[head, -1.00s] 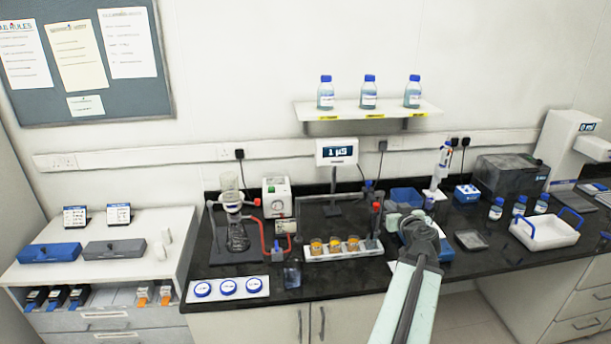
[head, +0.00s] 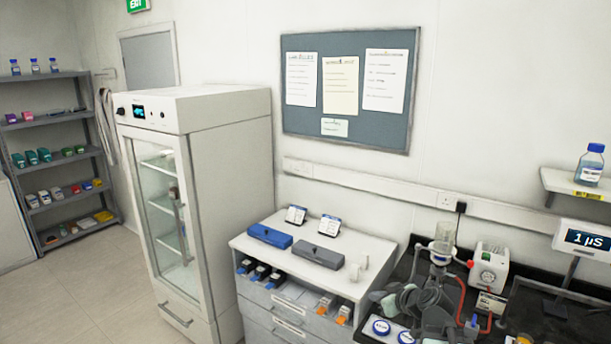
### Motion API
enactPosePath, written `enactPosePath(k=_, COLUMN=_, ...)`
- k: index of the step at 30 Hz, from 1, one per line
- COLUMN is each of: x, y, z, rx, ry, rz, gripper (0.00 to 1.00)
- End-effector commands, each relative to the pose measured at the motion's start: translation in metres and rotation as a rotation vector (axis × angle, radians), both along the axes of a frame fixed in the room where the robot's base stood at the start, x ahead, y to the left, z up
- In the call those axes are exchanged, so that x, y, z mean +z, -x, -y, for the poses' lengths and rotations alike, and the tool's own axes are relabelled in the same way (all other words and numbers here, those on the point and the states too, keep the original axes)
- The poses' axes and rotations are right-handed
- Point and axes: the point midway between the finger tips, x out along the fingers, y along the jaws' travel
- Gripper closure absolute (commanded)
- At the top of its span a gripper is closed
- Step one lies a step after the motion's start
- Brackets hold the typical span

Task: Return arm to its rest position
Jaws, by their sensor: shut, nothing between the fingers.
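My gripper (head: 396,299) shows low at the right of the head view, in front of the left end of the black bench (head: 402,267). It is shut and holds nothing. My dark grey wrist joint is just to its right, and the rest of my arm runs out of the bottom of the picture. The gripper partly covers the glassware stand behind it. Its fingertips are small and hard to make out.
A white drawer cabinet (head: 262,262) with a blue case (head: 270,236) and a grey case (head: 318,256) stands left of the bench. A tall glass-door fridge (head: 205,190) and a shelf rack (head: 50,130) stand farther left. The floor (head: 90,290) at left is clear.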

Motion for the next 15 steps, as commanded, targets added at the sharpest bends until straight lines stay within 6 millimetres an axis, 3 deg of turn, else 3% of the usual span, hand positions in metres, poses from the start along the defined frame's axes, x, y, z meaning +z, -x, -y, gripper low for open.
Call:
enactPosePath(k=1, x=-0.015, y=0.005, z=-0.039, rx=0.058, ry=0.008, rz=-0.061, gripper=1.0)
enactPosePath(k=3, x=-0.034, y=0.018, z=-0.081, rx=0.112, ry=0.024, rz=-0.159, gripper=1.0)
enactPosePath(k=6, x=-0.062, y=0.045, z=-0.128, rx=0.154, ry=0.064, rz=-0.325, gripper=1.0)
enactPosePath(k=8, x=-0.08, y=0.068, z=-0.146, rx=0.143, ry=0.103, rz=-0.453, gripper=1.0)
enactPosePath(k=10, x=-0.098, y=0.097, z=-0.142, rx=0.056, ry=0.153, rz=-0.616, gripper=1.0)
enactPosePath(k=15, x=-0.112, y=0.145, z=-0.09, rx=-0.271, ry=0.205, rz=-0.883, gripper=1.0)
